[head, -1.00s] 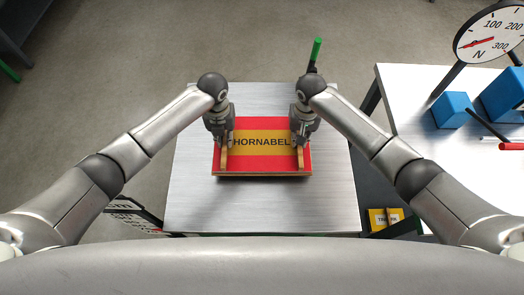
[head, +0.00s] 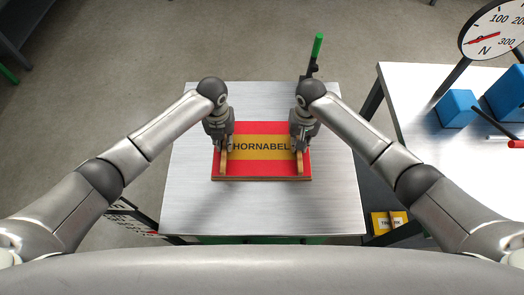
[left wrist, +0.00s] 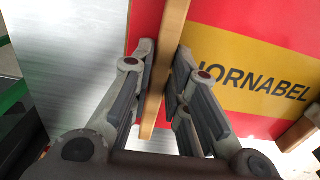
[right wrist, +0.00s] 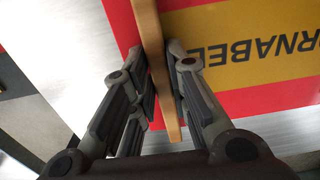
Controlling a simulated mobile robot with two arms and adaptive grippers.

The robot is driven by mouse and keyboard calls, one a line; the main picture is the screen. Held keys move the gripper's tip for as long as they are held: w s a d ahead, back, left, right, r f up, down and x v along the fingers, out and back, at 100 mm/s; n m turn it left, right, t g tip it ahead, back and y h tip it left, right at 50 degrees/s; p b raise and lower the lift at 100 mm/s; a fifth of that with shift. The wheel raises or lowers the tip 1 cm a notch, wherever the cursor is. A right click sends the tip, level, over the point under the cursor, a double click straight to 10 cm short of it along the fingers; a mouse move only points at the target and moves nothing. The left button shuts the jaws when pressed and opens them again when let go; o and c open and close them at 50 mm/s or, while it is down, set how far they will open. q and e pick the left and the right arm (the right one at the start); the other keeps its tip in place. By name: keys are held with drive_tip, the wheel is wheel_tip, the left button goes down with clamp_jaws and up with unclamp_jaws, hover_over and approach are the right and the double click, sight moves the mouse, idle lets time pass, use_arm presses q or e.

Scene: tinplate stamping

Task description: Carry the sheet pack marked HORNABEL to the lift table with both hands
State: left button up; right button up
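The sheet pack marked HORNABEL (head: 262,168) is red with a yellow band and a wooden bar along each side. It lies level over the bare metal top of the lift table (head: 262,212). I cannot tell whether it touches the top. My left gripper (head: 222,147) has its fingers closed about the left bar, also seen in the left wrist view (left wrist: 164,85). My right gripper (head: 301,147) has its fingers closed about the right bar, also seen in the right wrist view (right wrist: 161,85). The fingers hide parts of both bars.
A green-topped lever (head: 317,48) stands at the table's far edge. A white bench (head: 420,90) on the right holds blue blocks (head: 458,107) and a dial marked N (head: 492,35). Yellow packs (head: 388,221) lie low at the lower right. Metal top is clear around the pack.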

use_arm(q)
drive_tip(key=o, duration=0.4)
drive_tip(key=shift+s+d+f, duration=0.1)
drive_tip(key=shift+s+f, duration=0.1)
drive_tip(key=shift+f, duration=0.1)
drive_tip(key=shift+c, duration=0.2)
use_arm(e)
drive_tip(key=o, duration=0.4)
drive_tip(key=shift+d+f, duration=0.1)
drive_tip(key=shift+f, duration=0.05)
drive_tip(key=shift+c, duration=0.2)
use_arm(q)
drive_tip(key=shift+s+d, duration=0.1)
